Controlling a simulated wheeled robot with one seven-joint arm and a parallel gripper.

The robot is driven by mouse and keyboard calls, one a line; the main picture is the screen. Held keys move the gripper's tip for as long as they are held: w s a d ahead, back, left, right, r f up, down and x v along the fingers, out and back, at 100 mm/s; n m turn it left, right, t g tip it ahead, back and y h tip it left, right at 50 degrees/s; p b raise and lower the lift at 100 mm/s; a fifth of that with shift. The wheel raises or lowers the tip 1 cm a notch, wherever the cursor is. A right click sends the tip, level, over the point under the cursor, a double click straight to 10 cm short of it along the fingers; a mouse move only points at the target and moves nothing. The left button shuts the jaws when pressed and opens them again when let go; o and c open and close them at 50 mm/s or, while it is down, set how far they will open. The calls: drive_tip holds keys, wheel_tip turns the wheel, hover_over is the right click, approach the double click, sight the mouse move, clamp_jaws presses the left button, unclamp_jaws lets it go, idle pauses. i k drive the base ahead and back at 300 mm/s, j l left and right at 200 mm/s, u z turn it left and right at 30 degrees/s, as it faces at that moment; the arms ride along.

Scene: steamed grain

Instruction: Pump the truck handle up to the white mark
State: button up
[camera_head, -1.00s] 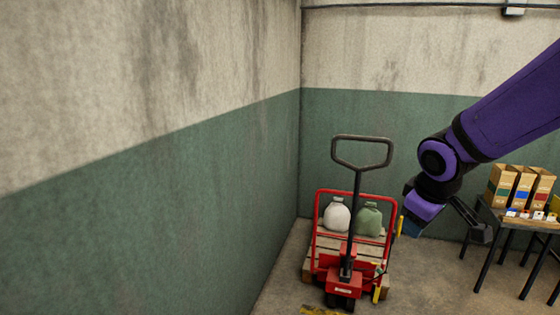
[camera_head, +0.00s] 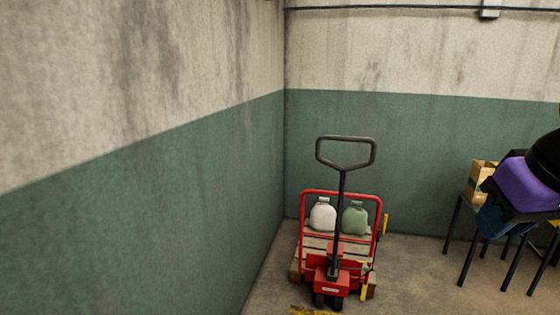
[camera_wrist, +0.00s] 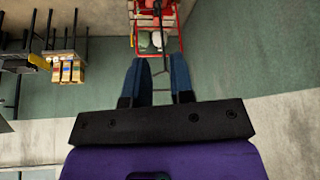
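A red pallet truck (camera_head: 333,285) stands in the corner by the left wall. Its dark handle (camera_head: 345,139) stands nearly upright with a loop at the top. I cannot make out a white mark on it. In the wrist view the truck (camera_wrist: 171,17) is upside down at the top, beyond my fingers. My gripper (camera_wrist: 158,72) is open, with two blue fingers apart and nothing between them within reach. In the head view my wrist is at the right edge, well to the right of the handle and not touching it; the fingers there are hard to make out.
A white sack (camera_head: 322,216) and a green sack (camera_head: 355,219) sit on the truck's wooden load. Yellow strips (camera_head: 385,224) show at its right side. A table with boxes (camera_head: 482,180) stands at the right, partly behind my arm. Floor between truck and table is clear.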

sight(343, 170)
drive_tip(key=i+l, duration=0.15)
drive_tip(key=i, duration=0.4)
drive_tip(key=i+l, duration=0.15)
drive_tip(key=i, duration=0.4)
drive_tip(key=i+l, duration=0.15)
drive_tip(key=i, duration=0.4)
drive_tip(key=i+l, duration=0.15)
drive_tip(key=i, duration=0.35)
